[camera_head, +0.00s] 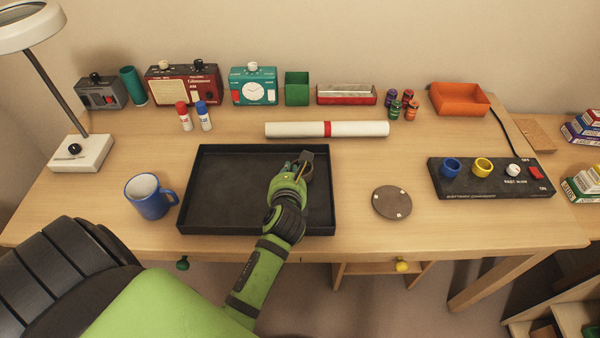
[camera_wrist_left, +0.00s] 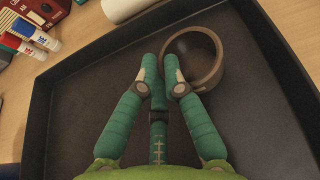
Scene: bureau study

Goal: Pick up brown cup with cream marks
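The brown cup (camera_wrist_left: 207,82) is in the black tray area in the left wrist view, its round opening facing the camera. Its near-left wall sits between the two close fingertips of my left gripper (camera_wrist_left: 161,68), which looks shut on that rim. In the head view my left gripper (camera_head: 303,164) is over the right half of the tray and hides most of the cup (camera_head: 308,173). I cannot make out cream marks on the cup, nor whether its base touches the tray. My right gripper is not in view.
The black tray (camera_head: 190,190) has clear floor left of the gripper. A blue mug (camera_head: 148,198) stands to its left. A brown disc with cream marks (camera_head: 391,203) and a black control panel (camera_head: 490,183) lie right. A white roll (camera_head: 290,129) lies behind the tray.

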